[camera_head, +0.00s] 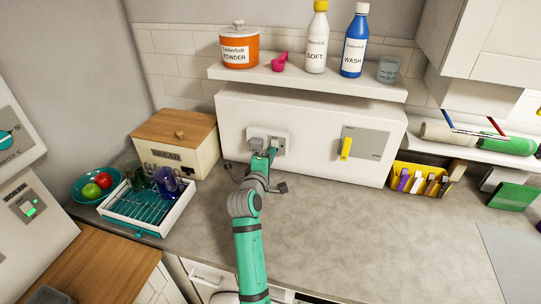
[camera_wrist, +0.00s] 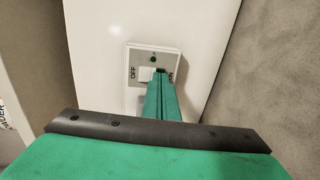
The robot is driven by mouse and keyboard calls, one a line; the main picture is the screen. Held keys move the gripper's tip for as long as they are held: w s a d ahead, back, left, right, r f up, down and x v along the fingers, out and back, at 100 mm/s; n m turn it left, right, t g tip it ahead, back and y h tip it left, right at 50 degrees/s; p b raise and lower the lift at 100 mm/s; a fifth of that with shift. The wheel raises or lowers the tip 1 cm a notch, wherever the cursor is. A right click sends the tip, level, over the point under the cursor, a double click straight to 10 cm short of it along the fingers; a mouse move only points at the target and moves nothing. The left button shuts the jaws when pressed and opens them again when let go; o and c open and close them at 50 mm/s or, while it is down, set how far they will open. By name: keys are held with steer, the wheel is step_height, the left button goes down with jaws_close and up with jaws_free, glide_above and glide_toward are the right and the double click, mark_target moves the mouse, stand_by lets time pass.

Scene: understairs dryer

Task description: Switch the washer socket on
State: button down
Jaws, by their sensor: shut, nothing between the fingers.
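The socket plate (camera_head: 284,136) is on a white upright panel behind the counter. A grey plug (camera_head: 255,144) sits in its left half. In the wrist view the switch plate (camera_wrist: 136,54) has a pale rocker (camera_wrist: 146,74), the label OFF on its left and a label on its right partly hidden by a finger. A small dark green dot shows above the rocker. My gripper (camera_head: 271,151) is shut and empty, its tips at the right half of the plate. In the wrist view the shut fingers (camera_wrist: 160,74) overlap the rocker's right side; contact cannot be told.
A grey panel with a yellow handle (camera_head: 346,149) is to the right. A shelf (camera_head: 300,84) with bottles overhangs the socket. A bread box (camera_head: 203,150) and a tray of glasses (camera_head: 150,223) stand left, a yellow bin (camera_head: 428,187) right. The counter front is clear.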

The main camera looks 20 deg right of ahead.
steer(key=s+a+f, duration=0.1)
steer(key=s+a, duration=0.6)
steer(key=s, duration=0.4)
steer(key=shift+s+a+f, duration=0.25)
steer(key=shift+a+f, duration=0.15)
steer(key=shift+w, duration=0.2)
